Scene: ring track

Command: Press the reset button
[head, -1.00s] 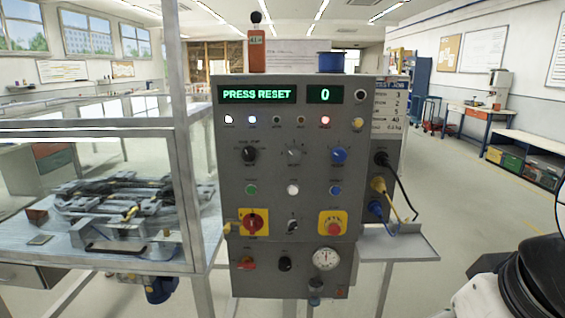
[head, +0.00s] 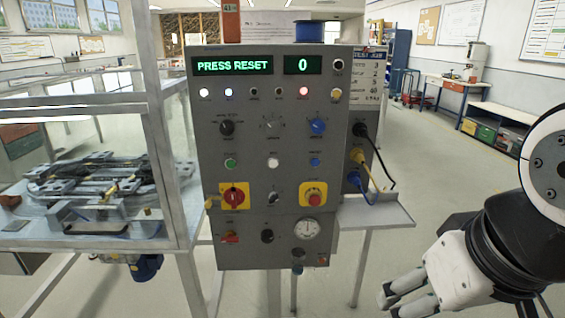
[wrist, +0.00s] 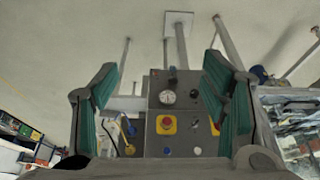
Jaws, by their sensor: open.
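The control panel (head: 290,120) is a grey upright box whose green display reads PRESS RESET and 0. A small blue button (head: 315,162) sits right of a white button (head: 273,161) and a green button (head: 230,163); its label is too small to read surely. The blue button is above the red emergency stop on its yellow plate (head: 313,194). My gripper (wrist: 160,72) is open and empty, its green-padded fingers either side of the panel in the upside-down wrist view. It is apart from the panel. My arm is at lower right in the head view.
A glass-sided machine enclosure (head: 95,215) stands left of the panel. A small shelf (head: 378,212) with plugs and cables (head: 360,182) juts out at its right. The floor (head: 430,180) to the right is open, with a workbench (head: 470,90) further back.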

